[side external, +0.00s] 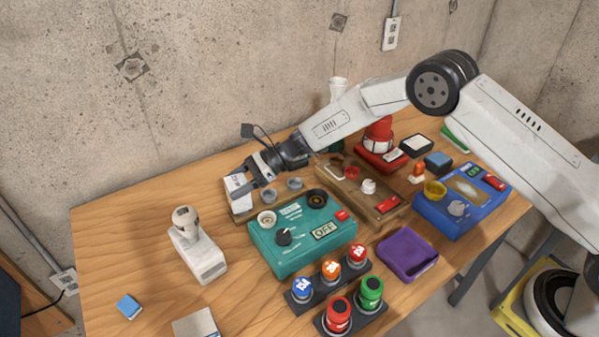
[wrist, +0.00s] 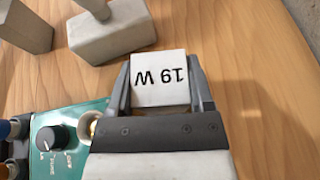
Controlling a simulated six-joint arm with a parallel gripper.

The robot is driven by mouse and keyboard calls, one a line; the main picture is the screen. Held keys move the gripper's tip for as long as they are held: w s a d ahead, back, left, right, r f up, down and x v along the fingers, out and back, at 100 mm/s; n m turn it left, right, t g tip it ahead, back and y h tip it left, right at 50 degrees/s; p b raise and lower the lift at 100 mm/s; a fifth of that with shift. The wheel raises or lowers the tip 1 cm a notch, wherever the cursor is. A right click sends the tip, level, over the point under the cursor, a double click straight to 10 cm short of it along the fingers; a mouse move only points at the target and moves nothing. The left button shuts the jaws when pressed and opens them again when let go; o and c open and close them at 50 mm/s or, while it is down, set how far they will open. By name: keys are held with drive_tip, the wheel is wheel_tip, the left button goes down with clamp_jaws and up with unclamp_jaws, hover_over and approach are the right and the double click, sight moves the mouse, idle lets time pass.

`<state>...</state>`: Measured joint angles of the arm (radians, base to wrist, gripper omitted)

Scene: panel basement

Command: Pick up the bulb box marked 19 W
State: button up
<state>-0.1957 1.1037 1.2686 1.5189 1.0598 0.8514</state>
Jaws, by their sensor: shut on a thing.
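The bulb box (wrist: 158,80) is a small white box with "19 W" printed in black, upside down in the wrist view. In the side external view the box (side external: 238,191) is at the left end of the arm, by the left end of a wooden tray. My gripper (wrist: 160,92) is shut on it, with one dark finger on each side. It also shows in the side external view (side external: 246,180). I cannot tell whether the box touches the table.
A teal panel (side external: 301,241) with a dial and an "OFF" display stands just in front of the wooden tray (side external: 384,216). A white device with a rounded top (side external: 199,258) stands to the left. The table's back left (side external: 140,210) is clear.

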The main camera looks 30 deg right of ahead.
drive_tip(key=shift+r, duration=0.7)
drive_tip(key=s+d+r, duration=0.5)
drive_tip(key=s+r, duration=0.6)
drive_tip(key=s, duration=0.2)
drive_tip(key=shift+w+d+r, duration=0.1)
idle(0.3)
